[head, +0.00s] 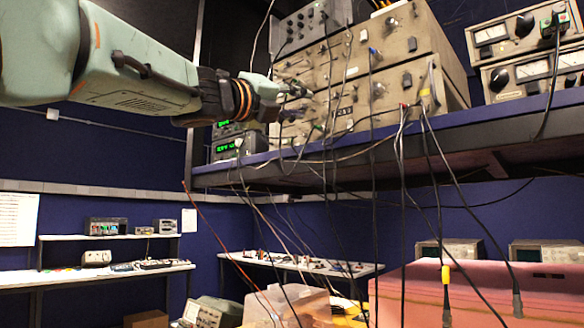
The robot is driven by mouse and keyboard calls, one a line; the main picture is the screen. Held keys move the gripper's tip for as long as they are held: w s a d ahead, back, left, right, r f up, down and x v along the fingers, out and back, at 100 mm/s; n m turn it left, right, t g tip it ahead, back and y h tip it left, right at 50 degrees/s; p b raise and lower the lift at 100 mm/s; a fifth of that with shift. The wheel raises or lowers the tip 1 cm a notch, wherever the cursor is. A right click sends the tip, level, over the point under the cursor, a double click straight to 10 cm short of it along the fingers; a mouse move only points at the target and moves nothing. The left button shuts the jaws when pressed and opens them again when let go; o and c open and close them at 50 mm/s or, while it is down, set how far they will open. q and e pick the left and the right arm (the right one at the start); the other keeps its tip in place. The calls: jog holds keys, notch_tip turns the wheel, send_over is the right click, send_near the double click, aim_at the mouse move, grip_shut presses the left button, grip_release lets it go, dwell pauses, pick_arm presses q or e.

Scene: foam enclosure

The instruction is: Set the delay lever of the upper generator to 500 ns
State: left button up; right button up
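A stack of beige instruments stands on the blue shelf at the upper middle. The upper beige generator (404,40) has knobs and switches on its front, and a similar lower unit (384,97) is under it. The delay lever is too small to make out among these controls. My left gripper (296,90) reaches in from the left to the left part of the stack's front. Its dark fingers overlap the panels, so I cannot tell whether they touch a control or are open or shut. My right gripper is out of view.
Many cables hang from the panels across the front of the shelf (226,170). A grey unit (310,27) tops the stack, and meters (524,72) stand at right. A pink box (470,292) is below at right; benches line the back wall.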

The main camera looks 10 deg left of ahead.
pick_arm(q)
jog(key=w+a+f+n, duration=0.1)
jog(key=f+n, duration=0.2)
jog(key=f, duration=0.3)
jog(key=w+a+f+n+y, duration=0.1)
jog(key=w+f+n, duration=0.1)
jog(key=f, duration=0.3)
jog(key=shift+w+f+n, duration=0.3)
jog(key=shift+f+n, duration=0.05)
jog(key=shift+n, duration=0.05)
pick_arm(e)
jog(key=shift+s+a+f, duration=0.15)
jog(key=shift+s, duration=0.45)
pick_arm(q)
jog(key=shift+a, duration=0.25)
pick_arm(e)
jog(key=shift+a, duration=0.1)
